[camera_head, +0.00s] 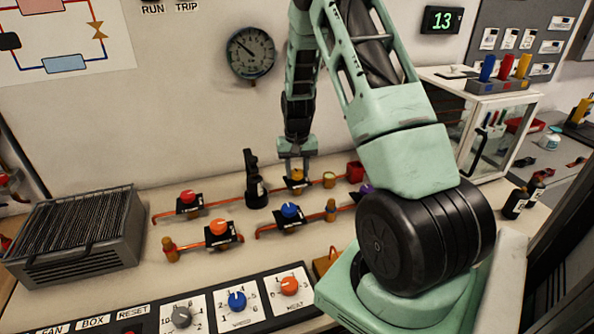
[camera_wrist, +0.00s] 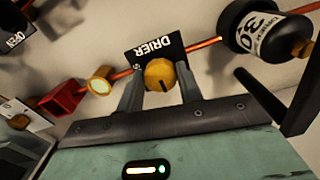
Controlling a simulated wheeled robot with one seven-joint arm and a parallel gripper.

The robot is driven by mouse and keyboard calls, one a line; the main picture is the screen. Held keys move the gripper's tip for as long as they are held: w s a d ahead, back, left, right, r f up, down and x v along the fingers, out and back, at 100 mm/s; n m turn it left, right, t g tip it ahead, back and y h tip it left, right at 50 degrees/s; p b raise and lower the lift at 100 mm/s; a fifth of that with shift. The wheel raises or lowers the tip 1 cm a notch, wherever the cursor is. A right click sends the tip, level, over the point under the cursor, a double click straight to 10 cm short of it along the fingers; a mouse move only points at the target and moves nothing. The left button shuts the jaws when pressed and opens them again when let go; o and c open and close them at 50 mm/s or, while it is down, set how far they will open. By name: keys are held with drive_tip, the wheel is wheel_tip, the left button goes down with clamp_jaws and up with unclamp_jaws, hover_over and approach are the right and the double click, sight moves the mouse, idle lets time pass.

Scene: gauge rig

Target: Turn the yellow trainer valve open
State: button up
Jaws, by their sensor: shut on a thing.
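The yellow valve knob (camera_wrist: 160,75) sits in front of a black plate marked DRIER (camera_wrist: 150,48) on a copper pipe. In the head view the yellow valve (camera_head: 297,176) is on the back pipe row, partly hidden by my gripper. My gripper (camera_head: 297,165) reaches down over it from above. In the wrist view its two fingers (camera_wrist: 160,88) stand on either side of the knob, shut on it. A dark mark shows on the knob's lower face. I cannot tell from the mark how far the valve is turned.
A black cylinder (camera_head: 256,182) stands close left of the valve. A red block (camera_head: 355,171) and a yellow-ended fitting (camera_head: 329,180) lie to the right. A blue-knobbed valve (camera_head: 290,211) is in front. A gauge (camera_head: 250,53) hangs on the wall; a display (camera_head: 442,20) reads 13.

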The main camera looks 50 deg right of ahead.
sight(297, 172)
idle(0.4)
drive_tip(key=o, duration=1)
drive_tip(key=shift+r, duration=0.1)
wheel_tip(297, 172, up, 17)
drive_tip(key=b, duration=0.2)
drive_tip(key=shift+r, duration=0.15)
drive_tip(key=shift+s, duration=0.1)
